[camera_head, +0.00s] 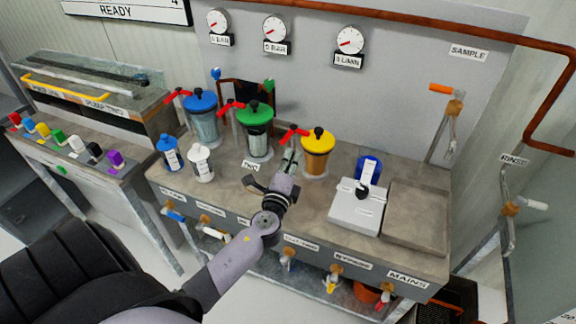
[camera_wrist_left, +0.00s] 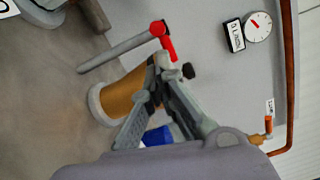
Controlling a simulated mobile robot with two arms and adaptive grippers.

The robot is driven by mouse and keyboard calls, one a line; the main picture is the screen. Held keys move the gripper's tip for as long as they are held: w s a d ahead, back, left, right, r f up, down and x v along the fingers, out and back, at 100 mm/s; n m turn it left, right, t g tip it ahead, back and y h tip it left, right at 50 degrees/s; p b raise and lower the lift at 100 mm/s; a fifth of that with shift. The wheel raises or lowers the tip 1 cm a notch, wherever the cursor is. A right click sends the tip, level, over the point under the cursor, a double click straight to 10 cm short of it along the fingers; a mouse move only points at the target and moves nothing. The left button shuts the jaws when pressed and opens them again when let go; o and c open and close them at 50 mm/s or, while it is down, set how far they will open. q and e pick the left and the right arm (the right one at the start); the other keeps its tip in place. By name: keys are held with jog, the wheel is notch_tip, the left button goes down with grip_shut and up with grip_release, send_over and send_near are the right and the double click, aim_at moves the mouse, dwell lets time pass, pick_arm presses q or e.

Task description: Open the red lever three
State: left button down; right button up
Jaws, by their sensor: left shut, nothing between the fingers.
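Three pump canisters stand in a row on the bench, with blue (camera_head: 202,118), green (camera_head: 256,130) and yellow (camera_head: 317,152) lids. Each has a red lever at its upper left. The third red lever (camera_head: 292,132) is beside the yellow lid; it also shows in the left wrist view (camera_wrist_left: 163,34), at the end of a grey pipe. My left gripper (camera_head: 291,155) is shut and empty, just in front of and below that lever. In the left wrist view its fingertips (camera_wrist_left: 161,66) overlap the yellow canister (camera_wrist_left: 118,97). Contact with the lever cannot be told. My right gripper is not in view.
Blue (camera_head: 168,152) and white (camera_head: 201,162) bottles stand at the bench's left. A white box (camera_head: 356,208) and a blue-topped container (camera_head: 369,169) are right. Gauges (camera_head: 349,40) hang on the wall behind. Several valves line the bench front.

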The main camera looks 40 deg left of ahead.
pick_arm(q)
jog(key=shift+x, duration=1.5)
jog(key=shift+s, duration=0.1)
jog(key=shift+s+a+m+h, duration=0.1)
jog(key=shift+a+m+h, duration=0.1)
jog(key=shift+m+h, duration=0.15)
jog(key=shift+s+a+m+t+h+b, duration=0.1)
jog(key=shift+a+m+t+h+b, duration=0.15)
jog(key=shift+h+b, duration=0.25)
jog(key=shift+s+a+m+t+h+b, duration=0.15)
jog(key=shift+m+h+b, duration=0.2)
jog(key=shift+h, duration=0.2)
jog(key=shift+s+a+m+h+b, duration=0.1)
jog(key=shift+a+m+h+b, duration=0.8)
jog(key=shift+h+b, duration=0.55)
jog(key=shift+s+a+m+h+b, duration=0.1)
jog(key=shift+a+m+h+b, duration=0.85)
jog(key=shift+h+b, duration=0.5)
jog(key=shift+s+a+m+h+b, duration=0.1)
jog(key=shift+a+m+h+b, duration=0.95)
jog(key=shift+h, duration=0.55)
